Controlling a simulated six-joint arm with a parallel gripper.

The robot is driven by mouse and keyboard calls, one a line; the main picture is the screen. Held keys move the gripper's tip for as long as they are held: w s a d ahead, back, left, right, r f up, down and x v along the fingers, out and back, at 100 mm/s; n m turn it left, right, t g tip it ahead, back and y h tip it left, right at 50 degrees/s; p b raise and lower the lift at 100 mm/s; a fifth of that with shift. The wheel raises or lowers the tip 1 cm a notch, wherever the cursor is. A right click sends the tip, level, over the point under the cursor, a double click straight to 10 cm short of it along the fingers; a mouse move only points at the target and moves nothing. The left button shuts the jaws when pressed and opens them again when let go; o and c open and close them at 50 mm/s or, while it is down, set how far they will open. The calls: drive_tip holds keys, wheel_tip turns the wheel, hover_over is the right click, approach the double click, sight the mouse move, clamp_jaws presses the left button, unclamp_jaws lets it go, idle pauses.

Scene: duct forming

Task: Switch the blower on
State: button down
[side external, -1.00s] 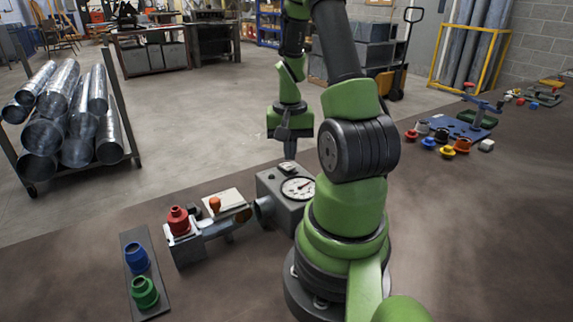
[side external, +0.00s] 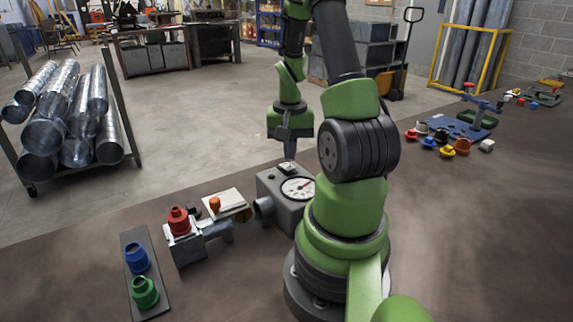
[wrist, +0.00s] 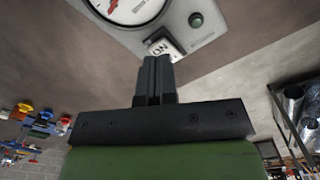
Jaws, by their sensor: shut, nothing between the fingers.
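The blower unit is a grey box (side external: 277,208) with a round white dial (side external: 298,188) on its top and a pipe stub on its left side. In the side view, my gripper (side external: 290,156) points down just above the switch end of the box.
Left of the box stands a clamp fixture with a red fitting (side external: 178,220) and an orange knob (side external: 214,205). A dark tray (side external: 154,300) holds a blue and a green fitting. Several coloured fittings lie around a blue fixture (side external: 455,128) at the right. The bench front is clear.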

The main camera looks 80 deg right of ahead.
sight(289, 167)
drive_tip(key=shift+f, duration=1.25)
idle(0.8)
drive_tip(key=shift+r, duration=3.5)
drive_tip(key=shift+r, duration=0.1)
drive_tip(key=w+a+r+n+t+h, duration=0.1)
drive_tip(key=w+a+r+n+t, duration=0.35)
drive_tip(key=a+r, duration=0.65)
drive_tip(key=s+a+r+n+t+y, duration=0.1)
drive_tip(key=a+r+n, duration=0.1)
drive_tip(key=a, duration=0.5)
drive_tip(key=s+a+r+n+t+y, duration=0.1)
drive_tip(key=s+a+r+n+y, duration=0.1)
drive_tip(key=a+n, duration=0.2)
drive_tip(key=a, duration=0.2)
drive_tip(key=shift+a+t, duration=0.35)
drive_tip(key=shift+n, duration=0.25)
